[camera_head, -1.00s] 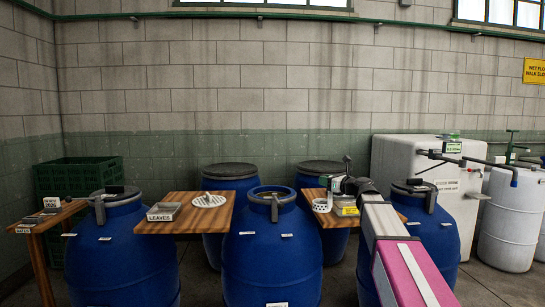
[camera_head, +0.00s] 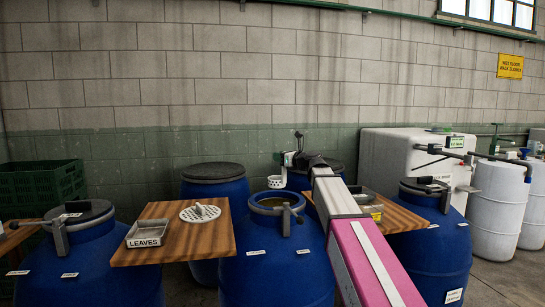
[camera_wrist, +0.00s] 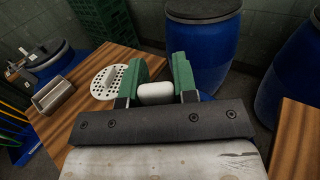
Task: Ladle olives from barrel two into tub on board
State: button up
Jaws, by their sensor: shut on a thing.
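My gripper (camera_head: 290,158) is shut on the white handle (camera_wrist: 155,93) of a ladle, which shows between the green fingers (camera_wrist: 157,80) in the wrist view. The ladle's white perforated cup (camera_head: 277,181) hangs just above the far rim of the middle blue barrel (camera_head: 270,262). That barrel is open, with dark liquid inside its mouth; its olives cannot be made out. A small metal tub (camera_head: 365,197) with a yellow label sits on the right wooden board (camera_head: 398,218), partly hidden by my arm. The barrel numbers are too small to read.
The left board (camera_head: 180,246) holds a tray labelled LEAVES (camera_head: 147,233) and a white perforated disc (camera_head: 200,212). Lidded blue barrels stand left (camera_head: 88,265), right (camera_head: 430,255) and behind (camera_head: 213,182). A white tank (camera_head: 395,165) is at the back right.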

aim_at(280, 186)
jog(key=shift+f, duration=6.6)
jog(key=shift+r, duration=6.2)
jog(key=shift+d, duration=0.15)
